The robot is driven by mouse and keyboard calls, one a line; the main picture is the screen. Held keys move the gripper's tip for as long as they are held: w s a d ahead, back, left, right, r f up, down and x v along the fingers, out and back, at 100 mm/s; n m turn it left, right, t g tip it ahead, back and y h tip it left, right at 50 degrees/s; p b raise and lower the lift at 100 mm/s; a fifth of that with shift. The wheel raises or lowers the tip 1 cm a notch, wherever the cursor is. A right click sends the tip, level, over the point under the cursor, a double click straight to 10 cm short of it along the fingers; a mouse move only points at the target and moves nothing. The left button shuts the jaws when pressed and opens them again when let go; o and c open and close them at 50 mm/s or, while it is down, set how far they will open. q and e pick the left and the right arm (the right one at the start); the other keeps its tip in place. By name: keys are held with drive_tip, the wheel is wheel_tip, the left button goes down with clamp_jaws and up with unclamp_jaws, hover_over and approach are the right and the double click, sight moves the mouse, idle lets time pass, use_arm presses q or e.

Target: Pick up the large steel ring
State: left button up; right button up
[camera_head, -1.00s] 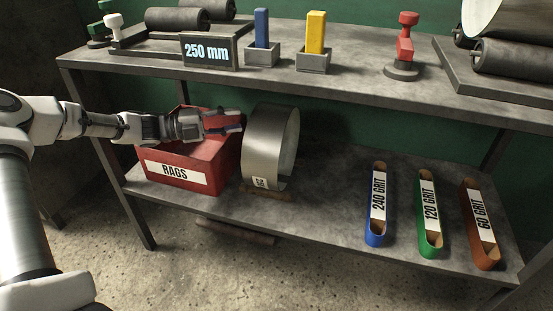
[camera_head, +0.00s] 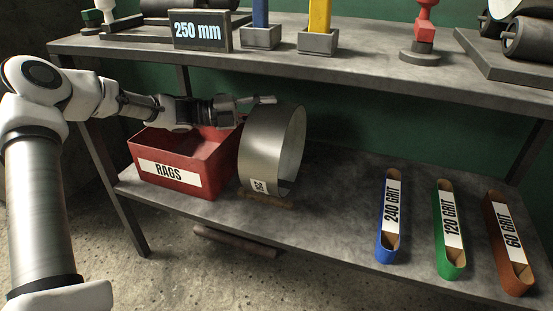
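The large steel ring (camera_head: 262,146) stands upright on its edge on the lower shelf, in a low brown cradle (camera_head: 268,199), with a small white label near its bottom. My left gripper (camera_head: 259,108) reaches in from the left to the top left of the ring. Its fingers look spread, one at the height of the ring's top edge and the other lower beside its left side. I cannot tell whether they touch the ring. My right gripper is not in view.
A red RAGS box (camera_head: 165,176) sits close left of the ring, under my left arm. Blue (camera_head: 391,215), green (camera_head: 448,229) and brown (camera_head: 509,243) grit holders lie to the right. The upper shelf (camera_head: 350,70) overhangs behind, with a 250 mm display (camera_head: 201,31).

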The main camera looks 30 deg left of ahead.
use_arm(q)
drive_tip(key=shift+w+d+f, duration=0.2)
drive_tip(key=shift+w+d, duration=0.2)
drive_tip(key=shift+d, duration=0.05)
drive_tip(key=shift+r, duration=0.25)
clamp_jaws()
drive_tip(key=shift+r, duration=0.1)
drive_tip(key=shift+w+r, duration=0.1)
